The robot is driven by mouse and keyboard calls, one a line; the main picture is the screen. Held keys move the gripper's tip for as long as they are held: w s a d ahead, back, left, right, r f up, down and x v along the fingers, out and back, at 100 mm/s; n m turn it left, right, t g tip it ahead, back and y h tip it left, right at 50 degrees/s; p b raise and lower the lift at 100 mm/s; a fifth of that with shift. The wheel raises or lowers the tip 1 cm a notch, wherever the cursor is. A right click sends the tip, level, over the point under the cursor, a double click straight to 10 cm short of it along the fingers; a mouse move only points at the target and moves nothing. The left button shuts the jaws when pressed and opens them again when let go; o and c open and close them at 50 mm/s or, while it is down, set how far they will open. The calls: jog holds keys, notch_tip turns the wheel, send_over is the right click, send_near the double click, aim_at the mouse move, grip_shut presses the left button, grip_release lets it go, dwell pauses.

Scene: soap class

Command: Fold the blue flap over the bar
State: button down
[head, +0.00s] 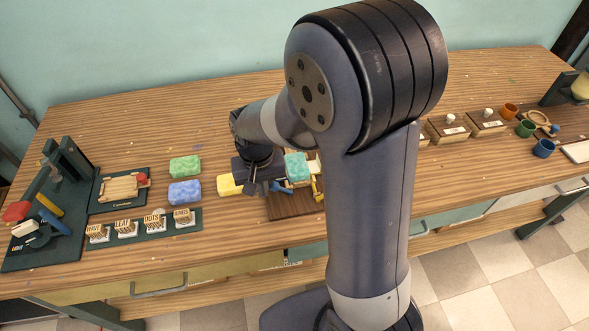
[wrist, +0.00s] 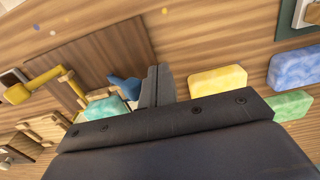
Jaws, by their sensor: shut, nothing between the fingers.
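The teal soap bar (head: 296,167) is beside my gripper, just to its right in the head view. In the wrist view the bar (wrist: 106,107) is partly hidden by my gripper's body. The blue flap (head: 279,188) shows as a small piece beside the bar's lower left. In the wrist view the blue flap (wrist: 126,86) stands up at a tilt next to my fingers, apart from the top of the bar. My gripper (wrist: 156,87) is shut and empty, its fingers close beside the flap; whether they touch I cannot tell.
The brown board (head: 290,206) lies under the bar. A yellow flap (wrist: 40,84) stands on the bar's far side. Yellow (head: 230,184), blue (head: 185,192) and green (head: 185,166) bars lie to the left. A stamp rack (head: 145,228) is at the front left.

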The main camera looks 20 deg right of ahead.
jog(key=shift+d, duration=0.25)
jog(key=shift+s+d+r+p, duration=0.1)
jog(key=shift+d+r+p, duration=0.3)
jog(key=shift+d, duration=0.2)
jog(key=shift+s+d, duration=0.1)
dwell(0.3)
